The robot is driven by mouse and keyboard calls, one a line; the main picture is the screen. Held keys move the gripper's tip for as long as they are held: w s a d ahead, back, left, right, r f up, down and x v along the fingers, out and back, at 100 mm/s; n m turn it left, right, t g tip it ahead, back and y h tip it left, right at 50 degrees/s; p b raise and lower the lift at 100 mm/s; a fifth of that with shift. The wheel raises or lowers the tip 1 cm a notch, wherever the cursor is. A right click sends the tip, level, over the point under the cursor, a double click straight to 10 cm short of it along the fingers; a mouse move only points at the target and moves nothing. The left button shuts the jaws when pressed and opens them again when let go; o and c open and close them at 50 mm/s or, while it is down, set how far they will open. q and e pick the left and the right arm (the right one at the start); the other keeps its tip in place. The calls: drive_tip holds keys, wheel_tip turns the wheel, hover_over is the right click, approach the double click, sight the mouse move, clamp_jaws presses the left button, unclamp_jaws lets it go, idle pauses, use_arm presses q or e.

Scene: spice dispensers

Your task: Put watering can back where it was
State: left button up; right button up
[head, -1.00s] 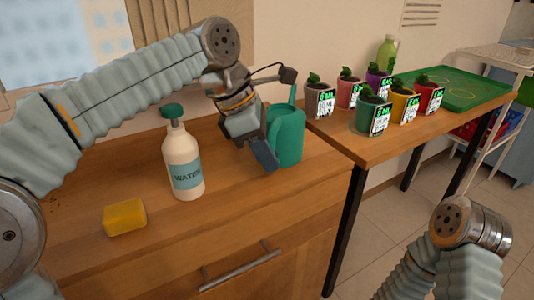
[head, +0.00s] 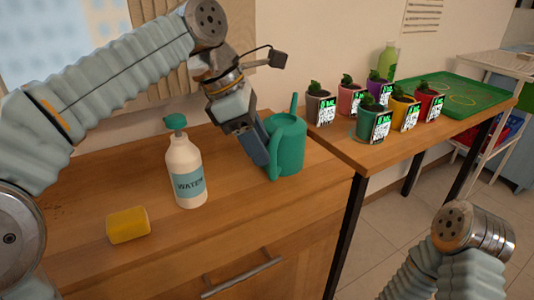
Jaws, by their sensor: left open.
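The green watering can (head: 289,145) stands upright on the wooden cabinet top (head: 235,225), near its right end. Its handle faces left and its spout rises at the back. My left gripper (head: 262,165) is open and points down just left of the handle. It is close to the handle, and I cannot tell whether it touches it. Its far finger is partly hidden. Of my right arm, only links show at the lower right; its gripper is out of view.
A white water bottle (head: 186,170) and a yellow sponge (head: 128,225) stand left of the can. On the table (head: 390,155) at the right are several potted plants (head: 370,120), a green bottle (head: 387,62) and a green tray (head: 465,95). The cabinet's front right is clear.

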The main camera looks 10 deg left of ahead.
use_arm(q)
drive_tip(key=p+v, duration=0.1)
drive_tip(key=v, duration=0.6)
drive_tip(key=shift+p, duration=0.4)
